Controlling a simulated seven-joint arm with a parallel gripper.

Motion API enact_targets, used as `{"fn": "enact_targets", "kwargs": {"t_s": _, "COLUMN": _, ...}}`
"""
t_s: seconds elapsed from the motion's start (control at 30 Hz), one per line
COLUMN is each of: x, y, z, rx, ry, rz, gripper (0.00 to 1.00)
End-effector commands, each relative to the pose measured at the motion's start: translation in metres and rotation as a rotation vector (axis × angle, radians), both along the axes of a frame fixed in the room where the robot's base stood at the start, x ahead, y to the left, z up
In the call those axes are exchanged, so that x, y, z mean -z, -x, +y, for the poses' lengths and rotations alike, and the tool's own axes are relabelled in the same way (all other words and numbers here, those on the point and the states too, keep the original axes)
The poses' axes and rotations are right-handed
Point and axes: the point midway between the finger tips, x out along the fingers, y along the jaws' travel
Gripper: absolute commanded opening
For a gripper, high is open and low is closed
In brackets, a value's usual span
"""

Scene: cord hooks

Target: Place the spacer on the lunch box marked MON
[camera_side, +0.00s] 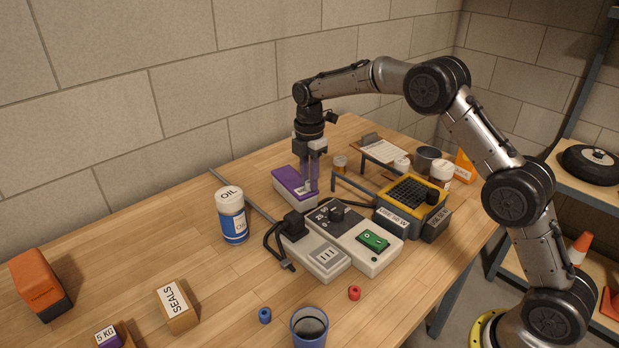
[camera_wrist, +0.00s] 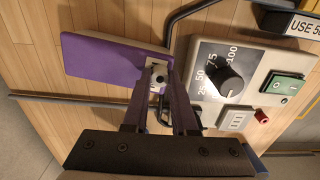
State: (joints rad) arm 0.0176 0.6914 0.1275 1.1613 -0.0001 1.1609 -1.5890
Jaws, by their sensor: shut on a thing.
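The lunch box (camera_side: 290,184) has a purple lid over a pale body and stands mid-table near the wall; its lid also shows in the wrist view (camera_wrist: 100,62). A white patch is on its right end, but I cannot read MON there. My gripper (camera_side: 309,186) points down over that end. In the wrist view its fingertips (camera_wrist: 160,78) close on a small grey piece (camera_wrist: 159,74), which seems to be the spacer. The fingers partly hide it. I cannot tell whether it touches the lid.
A grey unit with a dial (camera_side: 336,214) and green switch (camera_side: 373,240) stands close right of the box. An oil bottle (camera_side: 232,216) stands left.

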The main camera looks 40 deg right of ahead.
Motion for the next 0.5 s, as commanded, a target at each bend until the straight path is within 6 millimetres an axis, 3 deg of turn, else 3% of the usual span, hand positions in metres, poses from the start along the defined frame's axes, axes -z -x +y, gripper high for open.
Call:
{"fn": "enact_targets", "kwargs": {"t_s": 0.23, "x": 0.0030, "y": 0.0001, "z": 0.0000, "rx": 0.000, "ry": 0.000, "rz": 0.000, "gripper": 0.00}}
{"fn": "enact_targets", "kwargs": {"t_s": 0.27, "x": 0.0029, "y": 0.0000, "z": 0.0000, "rx": 0.000, "ry": 0.000, "rz": 0.000, "gripper": 0.29}}
{"fn": "enact_targets", "kwargs": {"t_s": 0.3, "x": 0.0027, "y": 0.0000, "z": 0.0000, "rx": 0.000, "ry": 0.000, "rz": 0.000, "gripper": 0.36}}
{"fn": "enact_targets", "kwargs": {"t_s": 0.4, "x": 0.0027, "y": 0.0001, "z": 0.0000, "rx": 0.000, "ry": 0.000, "rz": 0.000, "gripper": 0.54}}
{"fn": "enact_targets", "kwargs": {"t_s": 0.5, "x": 0.0027, "y": 0.0002, "z": 0.0000, "rx": 0.000, "ry": 0.000, "rz": 0.000, "gripper": 0.55}}
